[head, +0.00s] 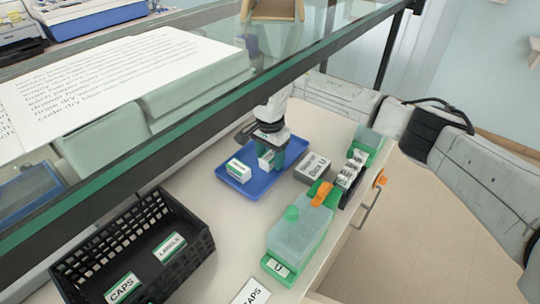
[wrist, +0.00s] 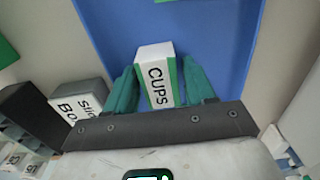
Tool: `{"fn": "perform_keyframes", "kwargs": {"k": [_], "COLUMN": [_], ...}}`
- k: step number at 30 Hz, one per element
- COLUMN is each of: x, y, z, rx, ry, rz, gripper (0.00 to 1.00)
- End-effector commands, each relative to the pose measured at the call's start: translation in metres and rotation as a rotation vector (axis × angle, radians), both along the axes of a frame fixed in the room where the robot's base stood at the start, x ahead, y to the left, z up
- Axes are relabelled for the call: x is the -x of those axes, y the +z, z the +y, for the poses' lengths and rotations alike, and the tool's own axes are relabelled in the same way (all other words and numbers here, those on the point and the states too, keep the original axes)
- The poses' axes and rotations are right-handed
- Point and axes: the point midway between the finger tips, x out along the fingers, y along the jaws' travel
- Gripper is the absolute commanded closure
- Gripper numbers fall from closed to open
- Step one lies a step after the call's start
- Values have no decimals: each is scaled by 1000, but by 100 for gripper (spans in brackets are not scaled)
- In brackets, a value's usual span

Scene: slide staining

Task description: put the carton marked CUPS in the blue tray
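The carton marked CUPS (wrist: 158,78) is white with green sides. In the wrist view it stands between the teal fingers of my gripper (wrist: 160,88), very close to both. Whether the fingers press on it cannot be told. The blue tray (wrist: 222,32) fills the background behind it. In the head view my gripper (head: 270,155) points down over the right part of the blue tray (head: 236,186), with the carton (head: 264,161) partly hidden beside a finger. I cannot tell if the carton rests on the tray floor.
Another green-and-white carton (head: 238,170) lies in the tray's left part. A grey slide box (head: 318,174) is right of the tray. A green-based container (head: 298,237), a black basket (head: 88,256) with CAPS and LABELS cartons and a glass shelf (head: 215,85) are around.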

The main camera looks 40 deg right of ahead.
Motion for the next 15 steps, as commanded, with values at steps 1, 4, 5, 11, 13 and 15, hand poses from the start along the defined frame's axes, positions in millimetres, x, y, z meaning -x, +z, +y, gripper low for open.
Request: {"fn": "perform_keyframes", "kwargs": {"k": [1,4,5,11,13,15], "x": [0,0,0,0,0,-1], "y": [0,0,0,1,5,11], "z": [0,0,0,0,0,-1], "rx": [0,0,0,-1,-1,2], "ry": [0,0,0,0,0,0], "rz": [0,0,0,0,0,-1], "gripper": [41,32,32,32,32,32]}}
